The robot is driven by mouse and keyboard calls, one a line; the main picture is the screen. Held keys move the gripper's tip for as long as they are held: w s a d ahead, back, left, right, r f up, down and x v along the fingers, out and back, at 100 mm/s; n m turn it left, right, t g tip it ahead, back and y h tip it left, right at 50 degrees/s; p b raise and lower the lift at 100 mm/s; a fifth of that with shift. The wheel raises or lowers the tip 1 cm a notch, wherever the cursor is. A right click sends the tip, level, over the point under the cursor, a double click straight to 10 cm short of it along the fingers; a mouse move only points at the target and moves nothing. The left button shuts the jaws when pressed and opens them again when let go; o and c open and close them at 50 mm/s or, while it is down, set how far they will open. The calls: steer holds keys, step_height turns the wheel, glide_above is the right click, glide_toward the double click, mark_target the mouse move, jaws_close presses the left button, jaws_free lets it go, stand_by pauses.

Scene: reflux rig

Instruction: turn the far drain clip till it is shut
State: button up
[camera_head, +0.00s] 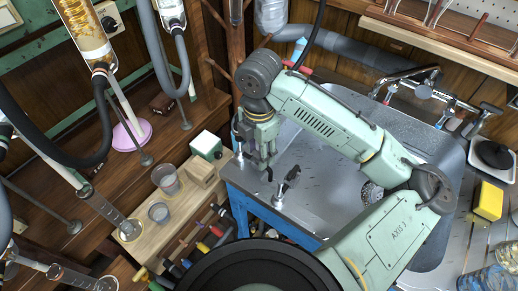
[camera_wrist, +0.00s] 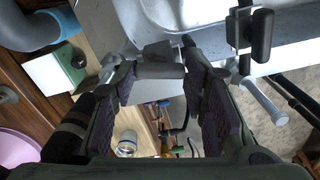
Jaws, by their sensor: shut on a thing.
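My gripper (camera_head: 262,158) points down at the left rim of the sink. In the wrist view my gripper (camera_wrist: 160,72) has its two dark ribbed fingers closed on the grey handle of the far drain clip (camera_wrist: 158,57). The fingers hide part of this clip, so I cannot tell how far it is turned. In the head view my gripper mostly covers it. The near drain clip (camera_head: 286,184), with a black handle on a bright metal stem, stands on the same rim, apart from my gripper; it also shows at the upper right of the wrist view (camera_wrist: 262,38).
The metal sink (camera_head: 320,185) lies right of my gripper, with taps (camera_head: 425,90) behind. A small green-white box (camera_head: 206,145), beakers (camera_head: 165,178) and a wooden bench stand left. Coloured-handled tools (camera_head: 212,228) sit below. Glassware and hoses fill the far left.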

steer(key=m+p, duration=0.1)
steer(key=m, duration=0.2)
steer(key=shift+r+m, duration=0.15)
steer(key=shift+m, duration=0.15)
steer(key=m+p, duration=0.1)
steer(key=m, duration=0.2)
steer(key=shift+m, duration=0.3)
steer(key=m, duration=0.3)
steer(key=shift+m+p, duration=0.3)
steer(key=shift+m, duration=2.2)
steer(key=o, duration=0.9)
step_height(320, 180, up, 12)
steer(key=shift+f, duration=0.1)
